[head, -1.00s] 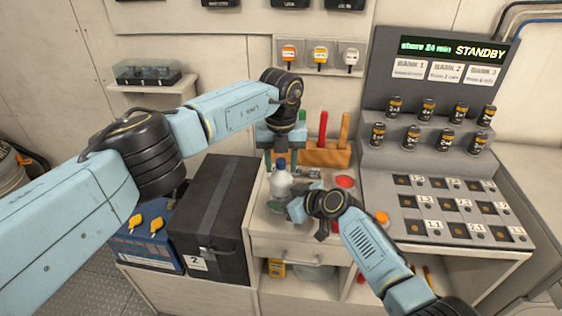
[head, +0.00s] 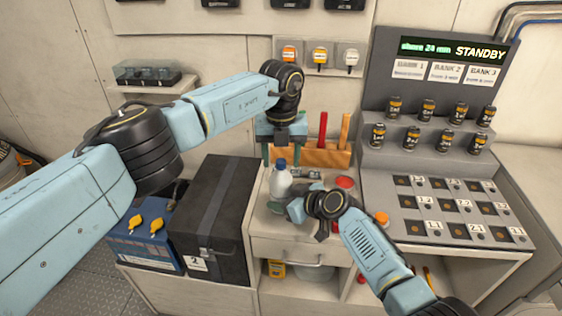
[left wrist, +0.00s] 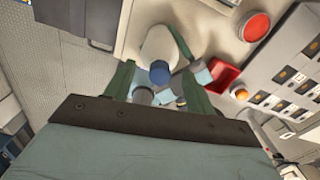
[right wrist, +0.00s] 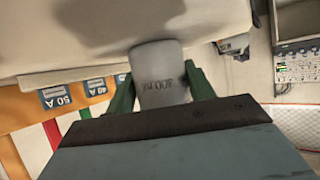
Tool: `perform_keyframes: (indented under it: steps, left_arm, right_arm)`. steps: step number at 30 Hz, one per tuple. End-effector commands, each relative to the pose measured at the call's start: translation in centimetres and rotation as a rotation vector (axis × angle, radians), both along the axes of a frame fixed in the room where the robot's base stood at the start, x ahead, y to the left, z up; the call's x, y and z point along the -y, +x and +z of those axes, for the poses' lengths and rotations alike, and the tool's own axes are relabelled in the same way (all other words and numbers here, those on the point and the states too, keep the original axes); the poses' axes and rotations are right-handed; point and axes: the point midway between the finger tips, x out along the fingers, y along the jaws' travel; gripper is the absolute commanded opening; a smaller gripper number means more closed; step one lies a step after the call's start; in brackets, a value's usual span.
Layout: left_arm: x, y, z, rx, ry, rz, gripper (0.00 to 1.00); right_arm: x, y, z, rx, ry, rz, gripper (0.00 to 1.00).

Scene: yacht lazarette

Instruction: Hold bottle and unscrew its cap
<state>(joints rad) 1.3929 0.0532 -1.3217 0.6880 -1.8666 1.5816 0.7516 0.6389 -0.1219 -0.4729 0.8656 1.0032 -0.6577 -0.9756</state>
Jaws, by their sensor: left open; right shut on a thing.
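A pale bottle (head: 279,184) with a blue cap (head: 280,163) stands upright on the counter. My right gripper (head: 290,205) is shut on the bottle's body from the right. In the right wrist view the grey-looking body (right wrist: 160,75) with printed text sits between the fingers. My left gripper (head: 281,153) is open, pointing down just above and behind the cap. In the left wrist view the blue cap (left wrist: 160,72) shows between the spread fingers, with the pale bottle (left wrist: 158,45) beyond it. The cap is on the bottle.
A wooden tool block (head: 325,155) with upright handles stands behind the bottle. A red round item (head: 345,182) is to its right. A black case (head: 213,215) stands left of the counter. A sloped panel with several battery-like cylinders (head: 410,138) is at the right.

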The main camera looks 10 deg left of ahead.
Motion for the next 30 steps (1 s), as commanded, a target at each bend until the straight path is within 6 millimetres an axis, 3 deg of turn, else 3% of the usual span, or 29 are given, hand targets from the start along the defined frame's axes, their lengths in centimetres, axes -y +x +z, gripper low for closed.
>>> perform_keyframes:
  steps: [16,27,28,30]
  left_arm:
    - [-0.1,0.0,5.5,0.002,0.001,0.001,0.55]
    - [-0.1,0.0,6.2,-0.001,0.001,0.001,0.55]
    - [-0.1,0.0,6.2,-0.001,0.001,0.001,0.55]
    - [-0.1,0.0,6.2,-0.001,0.001,0.001,0.55]
  right_arm:
    - [0.0,0.0,-0.1,-0.001,-0.002,0.0,0.35]
    - [0.0,0.0,-0.1,-0.001,-0.002,0.0,0.35]
    - [0.0,0.0,-0.1,-0.001,-0.002,0.0,0.56]
    - [0.0,0.0,-0.1,-0.001,-0.002,0.0,0.65]
